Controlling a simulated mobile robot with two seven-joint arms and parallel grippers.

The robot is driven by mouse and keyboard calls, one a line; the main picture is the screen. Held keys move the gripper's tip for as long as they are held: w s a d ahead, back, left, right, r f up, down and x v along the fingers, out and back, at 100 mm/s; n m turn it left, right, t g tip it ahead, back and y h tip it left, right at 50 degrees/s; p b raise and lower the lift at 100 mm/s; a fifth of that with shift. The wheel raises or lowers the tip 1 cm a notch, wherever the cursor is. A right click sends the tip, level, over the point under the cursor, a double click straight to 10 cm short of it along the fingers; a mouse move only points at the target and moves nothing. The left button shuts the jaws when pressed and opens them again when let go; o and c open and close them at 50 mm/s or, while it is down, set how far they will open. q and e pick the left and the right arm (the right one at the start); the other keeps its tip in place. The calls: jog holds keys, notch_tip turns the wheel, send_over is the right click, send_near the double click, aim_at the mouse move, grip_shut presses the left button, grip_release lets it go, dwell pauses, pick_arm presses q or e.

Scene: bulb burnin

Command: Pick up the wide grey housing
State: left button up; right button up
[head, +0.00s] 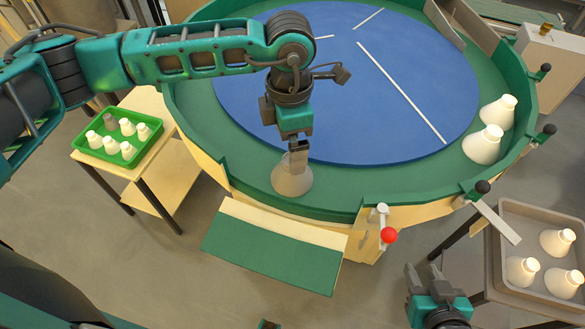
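The wide grey housing (290,183) is a dull cone standing upright on the green outer ring of the turntable, at its near side. My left gripper (298,156) points down over it, its fingers at the housing's narrow top. I see the fingers edge-on, so I cannot tell whether they have closed on the neck, which is mostly hidden. My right gripper (427,276) is open and empty at the lower right, left of the grey tray, with its fingers spread.
Two glowing white housings (483,145) stand on the ring at the right. A grey tray (510,213) holds three glowing housings. A green tray (88,150) at the left holds several small housings, one grey. A lever with a red knob (389,235) stands at the ring's near edge.

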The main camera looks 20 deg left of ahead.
pick_arm(q)
notch_tip(320, 180, down, 9)
jog(key=shift+s+r, duration=0.1)
dwell(0.4)
jog(key=shift+c, duration=0.5)
jog(key=c, duration=0.6)
